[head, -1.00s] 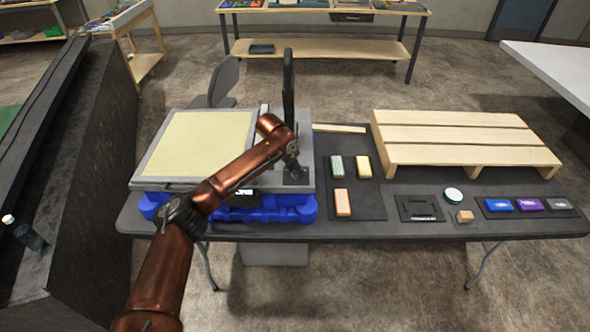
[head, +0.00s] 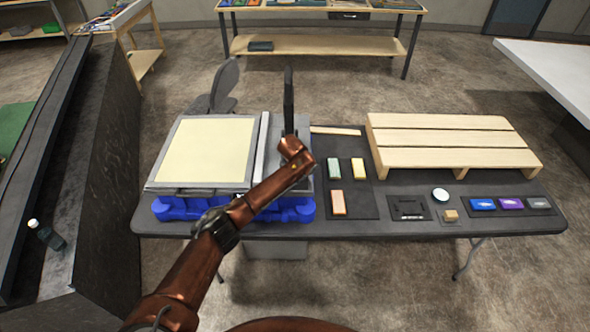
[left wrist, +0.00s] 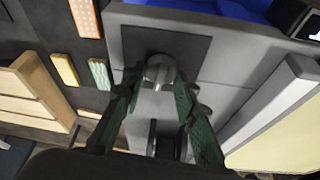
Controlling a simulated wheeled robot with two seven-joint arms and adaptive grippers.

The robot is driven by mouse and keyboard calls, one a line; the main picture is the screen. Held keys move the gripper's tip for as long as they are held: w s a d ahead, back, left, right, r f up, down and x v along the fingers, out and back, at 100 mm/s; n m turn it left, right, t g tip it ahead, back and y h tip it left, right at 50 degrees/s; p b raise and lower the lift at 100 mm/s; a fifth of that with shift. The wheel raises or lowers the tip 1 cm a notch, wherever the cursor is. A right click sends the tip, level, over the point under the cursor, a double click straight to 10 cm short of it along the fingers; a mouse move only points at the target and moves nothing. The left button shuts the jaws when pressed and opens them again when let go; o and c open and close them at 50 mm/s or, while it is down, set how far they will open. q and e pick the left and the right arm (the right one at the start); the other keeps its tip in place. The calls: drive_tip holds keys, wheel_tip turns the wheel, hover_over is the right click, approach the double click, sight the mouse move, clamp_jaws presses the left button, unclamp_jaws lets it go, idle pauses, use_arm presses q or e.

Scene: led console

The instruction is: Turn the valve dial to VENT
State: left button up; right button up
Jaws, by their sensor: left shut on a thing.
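The grey console (head: 263,150) with a pale yellow panel (head: 205,150) stands at the left of the table. In the left wrist view, a rounded grey valve dial (left wrist: 159,68) stands on a dark square plate (left wrist: 190,48) set in the console. My left gripper (left wrist: 158,84) is shut on the dial, one green-padded finger on each side of it. In the head view my left arm covers the dial and most of the gripper. No VENT mark or dial pointer is readable. My right gripper is out of view.
A tall dark upright piece (head: 289,100) stands on the console near my left wrist. Blue parts (head: 178,208) lie under the console. To the right are small coloured blocks (head: 334,168), a wooden pallet (head: 450,140) and several labelled blocks (head: 483,204).

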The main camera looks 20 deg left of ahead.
use_arm(q)
drive_tip(key=n+y+p, duration=0.1)
drive_tip(key=n, duration=0.2)
drive_tip(key=shift+d, duration=0.2)
drive_tip(key=shift+n+g+y, duration=0.3)
drive_tip(key=shift+n, duration=0.5)
drive_tip(key=shift+w+f+n, duration=0.1)
drive_tip(key=shift+n, duration=0.4)
drive_tip(key=shift+f+n+y+b, duration=0.1)
drive_tip(key=shift+n+y+b, duration=0.2)
drive_tip(key=shift+n+b, duration=0.15)
drive_tip(key=n+g+y+b, duration=0.1)
drive_tip(key=n+b, duration=0.2)
drive_tip(key=b, duration=0.1)
drive_tip(key=shift+b, duration=0.4)
drive_tip(key=shift+n+g+b, duration=0.3)
drive_tip(key=shift+n+b, duration=0.45)
drive_tip(key=shift+b, duration=0.05)
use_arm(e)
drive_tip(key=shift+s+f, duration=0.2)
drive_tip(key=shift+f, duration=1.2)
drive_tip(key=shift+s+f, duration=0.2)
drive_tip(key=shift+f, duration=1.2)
use_arm(q)
drive_tip(key=shift+w+r, duration=0.1)
drive_tip(key=shift+r, duration=0.1)
drive_tip(key=o, duration=1.1)
drive_tip(key=shift+o, duration=0.2)
